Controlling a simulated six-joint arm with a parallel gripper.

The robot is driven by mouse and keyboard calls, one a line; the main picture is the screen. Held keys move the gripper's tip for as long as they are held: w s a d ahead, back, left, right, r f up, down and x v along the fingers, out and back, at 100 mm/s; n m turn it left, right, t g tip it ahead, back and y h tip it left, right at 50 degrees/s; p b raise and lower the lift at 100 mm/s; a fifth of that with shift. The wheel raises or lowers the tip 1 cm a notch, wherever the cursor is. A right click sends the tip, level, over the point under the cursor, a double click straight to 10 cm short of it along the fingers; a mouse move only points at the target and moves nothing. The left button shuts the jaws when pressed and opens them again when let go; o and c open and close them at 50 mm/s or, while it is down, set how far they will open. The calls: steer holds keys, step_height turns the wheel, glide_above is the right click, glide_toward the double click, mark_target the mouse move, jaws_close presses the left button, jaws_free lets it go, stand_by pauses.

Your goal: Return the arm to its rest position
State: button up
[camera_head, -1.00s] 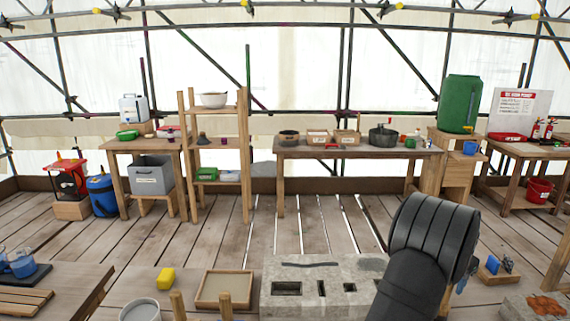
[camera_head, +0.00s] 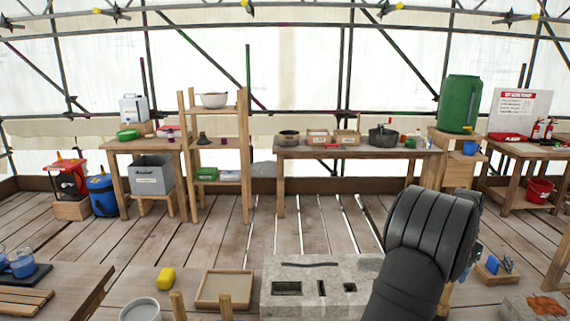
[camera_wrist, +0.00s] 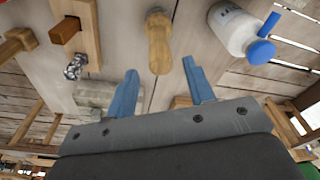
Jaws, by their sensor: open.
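In the wrist view my gripper (camera_wrist: 160,88) is open, with its two blue fingers spread apart and nothing visible between their tips. A wooden handle-like piece (camera_wrist: 159,42) lies on the boards beyond the fingertips. In the head view my dark arm stands at the lower right and hides most of the gripper. The pale stone block (camera_head: 310,272) with several slots in its top sits left of my arm, which covers its right end.
The wrist view shows a white bottle (camera_wrist: 232,28) with a blue cap. The plank floor behind is largely clear.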

steer(key=f, duration=0.7)
steer(key=shift+w+d+f, duration=0.15)
steer(key=shift+w+d, duration=0.05)
steer(key=shift+d, duration=0.2)
step_height(320, 180, up, 11)
steer(key=shift+f, duration=0.2)
steer(key=w+a+r+n, duration=0.2)
steer(key=a+n, duration=0.2)
steer(key=a, duration=1)
steer(key=w+a+r+n+y, duration=0.1)
steer(key=w+a+r+n, duration=0.15)
steer(key=a, duration=1.25)
steer(key=w+a+r+n, duration=0.2)
steer(key=a+n, duration=0.2)
steer(key=a, duration=1)
steer(key=w+a+m, duration=0.5)
steer(key=w+m, duration=0.1)
steer(key=shift+w+h, duration=0.4)
steer(key=shift+r+m, duration=0.1)
steer(key=shift+m, duration=0.25)
